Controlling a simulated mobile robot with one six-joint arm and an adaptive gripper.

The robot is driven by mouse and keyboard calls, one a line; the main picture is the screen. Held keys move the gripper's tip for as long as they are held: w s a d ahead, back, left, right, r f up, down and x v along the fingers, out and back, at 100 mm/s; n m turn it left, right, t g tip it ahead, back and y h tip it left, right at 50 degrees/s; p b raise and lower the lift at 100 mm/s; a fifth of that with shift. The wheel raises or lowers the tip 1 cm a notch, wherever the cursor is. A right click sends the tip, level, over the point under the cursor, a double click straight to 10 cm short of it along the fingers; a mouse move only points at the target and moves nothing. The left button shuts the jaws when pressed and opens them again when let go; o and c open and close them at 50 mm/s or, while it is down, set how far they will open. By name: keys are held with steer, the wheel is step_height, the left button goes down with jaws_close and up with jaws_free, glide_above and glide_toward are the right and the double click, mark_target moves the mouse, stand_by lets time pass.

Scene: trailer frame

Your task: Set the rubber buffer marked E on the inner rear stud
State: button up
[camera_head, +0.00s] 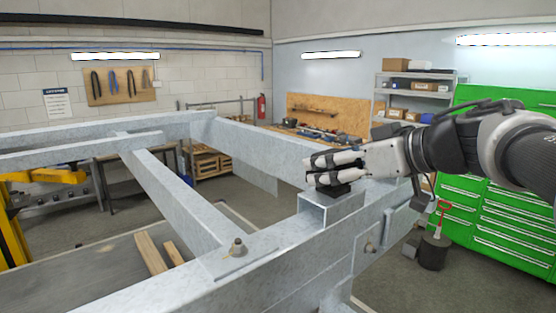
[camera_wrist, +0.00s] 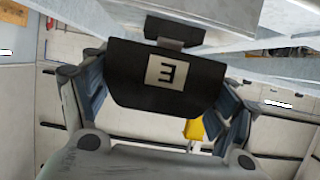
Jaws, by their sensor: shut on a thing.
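My gripper (camera_head: 335,168) is shut on a black rubber buffer (camera_head: 334,190), held just over the open-ended square tube bracket on the grey trailer frame. In the wrist view the buffer (camera_wrist: 130,78) sits between the two fingers, its white label showing an E that reads turned round. A smaller dark block (camera_wrist: 175,32) shows behind its upper edge; I cannot tell if it belongs to the buffer. I cannot tell whether the buffer touches the bracket (camera_head: 330,207). A stud with a nut (camera_head: 238,246) stands on the frame's near crossing. No stud shows under the buffer.
The trailer frame's long beam (camera_head: 270,152) runs back left from the bracket. A green drawer cabinet (camera_head: 485,215) and a dark bin (camera_head: 434,252) stand at the right. Wooden planks (camera_head: 151,254) lie below the frame at left.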

steer(key=shift+f, duration=0.5)
steer(key=o, duration=1.3)
step_height(320, 180, up, 10)
